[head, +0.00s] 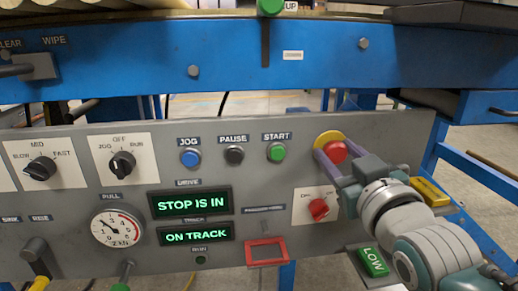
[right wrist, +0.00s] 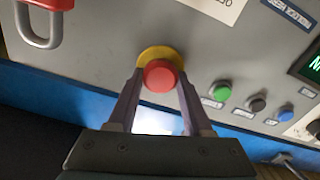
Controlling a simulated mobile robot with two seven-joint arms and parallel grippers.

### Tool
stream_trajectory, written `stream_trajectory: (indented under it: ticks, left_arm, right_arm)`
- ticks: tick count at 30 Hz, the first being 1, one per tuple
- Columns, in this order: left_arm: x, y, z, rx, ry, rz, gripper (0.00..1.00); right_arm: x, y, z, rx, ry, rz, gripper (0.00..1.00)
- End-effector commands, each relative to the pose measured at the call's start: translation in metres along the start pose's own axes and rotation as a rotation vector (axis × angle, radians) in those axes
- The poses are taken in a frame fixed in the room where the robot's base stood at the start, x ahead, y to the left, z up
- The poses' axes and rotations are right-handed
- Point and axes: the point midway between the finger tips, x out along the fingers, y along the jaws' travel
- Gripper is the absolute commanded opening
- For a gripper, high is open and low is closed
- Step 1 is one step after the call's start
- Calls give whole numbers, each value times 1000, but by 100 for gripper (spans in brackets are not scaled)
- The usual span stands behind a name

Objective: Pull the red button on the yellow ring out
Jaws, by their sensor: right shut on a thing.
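The red button (head: 335,151) sits on the yellow ring (head: 326,136) at the right of the grey panel. It also shows in the right wrist view (right wrist: 160,77), with the yellow ring (right wrist: 158,54) behind it. My right gripper (head: 333,155) comes in from the lower right, with one finger on each side of the red button. It is shut on the button; its fingers partly cover the ring. A green-lettered display (head: 190,203) reads "STOP IS IN". My left gripper is not in view.
Green (head: 276,152), black (head: 234,155) and blue (head: 190,158) buttons lie to the left. A red frame (head: 266,253) and a green "LOW" block (head: 373,262) are below. A blue beam (head: 220,68) runs above the panel.

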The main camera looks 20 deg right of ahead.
Motion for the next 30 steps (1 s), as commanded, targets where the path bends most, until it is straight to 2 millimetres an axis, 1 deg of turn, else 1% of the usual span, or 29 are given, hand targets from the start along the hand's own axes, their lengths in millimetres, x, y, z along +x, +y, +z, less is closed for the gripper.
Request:
stream_trajectory:
  ticks: [5, 10, 17, 18, 25, 26, 30]
  left_arm:
    - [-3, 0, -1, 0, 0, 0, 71]
    - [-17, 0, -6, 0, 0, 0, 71]
    - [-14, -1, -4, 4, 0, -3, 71]
    - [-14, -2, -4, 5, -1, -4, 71]
    - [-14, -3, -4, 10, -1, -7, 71]
    - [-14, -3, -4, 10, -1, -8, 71]
    - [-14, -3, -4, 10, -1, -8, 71]
  right_arm:
    - [-2, 0, -1, 1, -2, 0, 0]
    - [-18, 1, -3, 0, -3, -1, 0]
    - [-18, 0, -1, 0, 3, 0, 0]
    - [-18, 0, -1, 0, 4, 0, 53]
    - [-18, 0, 0, 0, 2, 0, 78]
    - [-18, 0, 0, 0, 1, 0, 81]
    - [-18, 0, 0, 0, 1, 0, 81]
